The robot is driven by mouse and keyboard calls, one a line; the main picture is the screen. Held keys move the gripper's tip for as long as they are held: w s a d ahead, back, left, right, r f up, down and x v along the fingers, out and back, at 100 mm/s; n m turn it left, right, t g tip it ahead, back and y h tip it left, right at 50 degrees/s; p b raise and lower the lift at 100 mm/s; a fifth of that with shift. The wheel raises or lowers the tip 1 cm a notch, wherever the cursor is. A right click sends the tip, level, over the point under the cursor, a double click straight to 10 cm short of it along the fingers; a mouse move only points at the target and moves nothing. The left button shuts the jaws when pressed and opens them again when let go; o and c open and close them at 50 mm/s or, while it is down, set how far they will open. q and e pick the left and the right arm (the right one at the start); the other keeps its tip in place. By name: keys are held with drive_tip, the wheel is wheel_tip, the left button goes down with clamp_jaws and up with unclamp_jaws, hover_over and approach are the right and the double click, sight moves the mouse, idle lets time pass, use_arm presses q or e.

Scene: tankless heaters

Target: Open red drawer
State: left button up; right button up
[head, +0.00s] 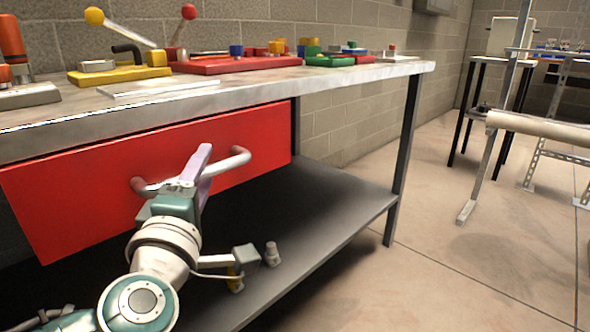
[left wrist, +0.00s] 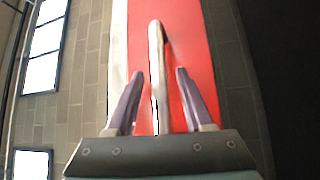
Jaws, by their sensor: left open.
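The red drawer (head: 85,190) sits under the workbench top, and its front looks flush or nearly so with the bench. A grey bar handle (head: 236,162) runs across its front. My left gripper (head: 203,160) is at the handle, with its fingers over the middle of the bar. In the left wrist view the two purple fingers (left wrist: 157,75) are apart, with the handle (left wrist: 156,60) between them and the red drawer front (left wrist: 185,40) behind. I cannot tell whether either finger touches the bar. My right gripper is not in view.
The workbench top (head: 330,75) holds levers, coloured blocks and trays. Open floor (head: 480,250) lies to the right, before a stand with a roll (head: 545,128).

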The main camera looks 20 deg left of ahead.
use_arm(q)
drive_tip(key=shift+w, duration=0.1)
drive_tip(key=shift+c, duration=0.2)
clamp_jaws()
idle(1.2)
